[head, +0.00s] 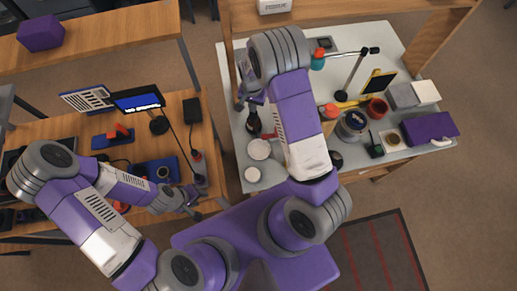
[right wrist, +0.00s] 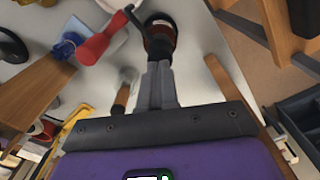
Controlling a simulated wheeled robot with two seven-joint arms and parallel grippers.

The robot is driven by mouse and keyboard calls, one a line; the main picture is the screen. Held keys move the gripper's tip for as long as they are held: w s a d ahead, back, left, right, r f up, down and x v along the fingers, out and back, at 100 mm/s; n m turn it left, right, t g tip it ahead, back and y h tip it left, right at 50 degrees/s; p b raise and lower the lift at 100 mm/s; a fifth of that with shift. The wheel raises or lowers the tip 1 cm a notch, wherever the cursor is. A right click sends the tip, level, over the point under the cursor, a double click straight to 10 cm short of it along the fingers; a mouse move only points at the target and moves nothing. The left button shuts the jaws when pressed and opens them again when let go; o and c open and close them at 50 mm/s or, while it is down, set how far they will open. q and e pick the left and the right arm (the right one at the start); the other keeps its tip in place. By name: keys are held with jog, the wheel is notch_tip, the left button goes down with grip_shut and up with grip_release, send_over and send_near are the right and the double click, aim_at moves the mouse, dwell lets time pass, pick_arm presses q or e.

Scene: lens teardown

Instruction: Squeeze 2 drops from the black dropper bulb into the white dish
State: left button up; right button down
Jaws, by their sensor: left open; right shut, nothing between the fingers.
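A dark bottle, apparently the dropper bottle (head: 254,123), stands near the left edge of the pale table. It appears as a dark red-brown round shape (right wrist: 160,38) just beyond my fingertips in the right wrist view; I cannot make out the black bulb clearly. A white dish (head: 259,149) lies below the bottle in the head view, and a smaller white round dish (head: 252,174) lies nearer me. My right gripper (right wrist: 160,70) is shut and empty, its fingers pointing at the bottle; whether they touch it I cannot tell. My left gripper (head: 195,204) is open at the wooden bench's right edge.
A red-handled tool (right wrist: 100,40) lies close to the left of my right fingers. A lamp stand (head: 356,75), jars, a purple box (head: 430,128) and other boxes fill the table's right side. The wooden bench (head: 75,130) carries a small screen (head: 138,101) and trays.

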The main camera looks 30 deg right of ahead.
jog(key=shift+f, duration=0.15)
jog(key=shift+f+b, duration=1.05)
jog(key=shift+f, duration=0.15)
jog(key=shift+r, duration=0.1)
jog(key=shift+r+p, duration=0.95)
jog(key=shift+r, duration=0.3)
jog(key=shift+f, duration=0.2)
jog(key=shift+f+b, duration=1.05)
jog(key=shift+f, duration=0.1)
jog(key=shift+r, duration=0.1)
jog(key=shift+r+p, duration=1)
jog(key=shift+r, duration=0.25)
